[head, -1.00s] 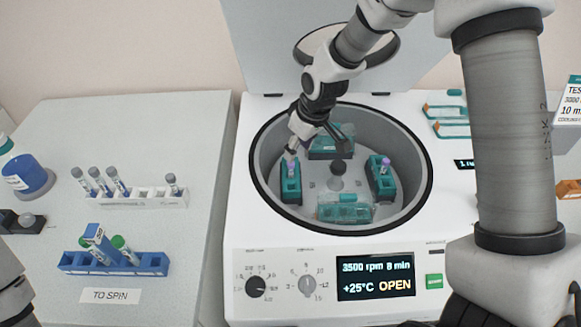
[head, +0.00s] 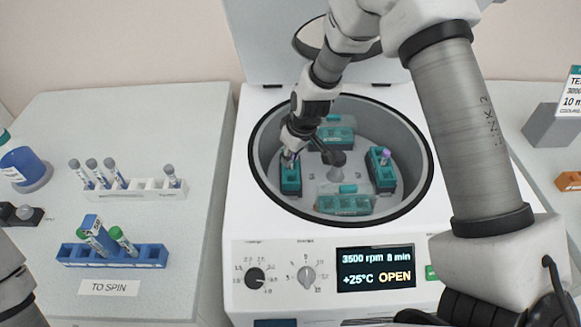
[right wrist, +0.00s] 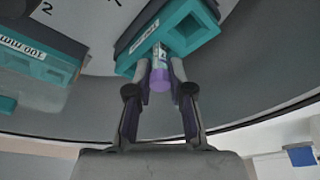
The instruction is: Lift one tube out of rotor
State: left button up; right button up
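The rotor (head: 325,172) sits in the open centrifuge bowl with teal buckets around its hub. A purple-capped tube (right wrist: 159,78) stands in the left bucket (head: 291,180). My right gripper (head: 290,155) is lowered over that bucket. In the right wrist view, the right gripper's fingers (right wrist: 160,68) stand on either side of the tube, with what looks like a narrow gap; contact is not clear. Another purple-capped tube (head: 384,157) stands in the right bucket (head: 383,178). The front bucket (head: 345,204) and back bucket (head: 337,137) show no tube. My left gripper is out of view.
The bowl wall (head: 415,150) surrounds the rotor closely, and the raised lid (head: 285,50) stands behind. On the left table are a white rack (head: 140,190) with grey-capped tubes and a blue rack (head: 140,257) with green-capped tubes. The table's front right area is clear.

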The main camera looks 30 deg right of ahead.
dwell(0.3)
notch_tip(320, 180, up, 10)
jog(key=shift+r, duration=0.1)
jog(key=shift+w, duration=0.1)
notch_tip(320, 180, up, 5)
jog(key=p, duration=0.4)
dwell(0.3)
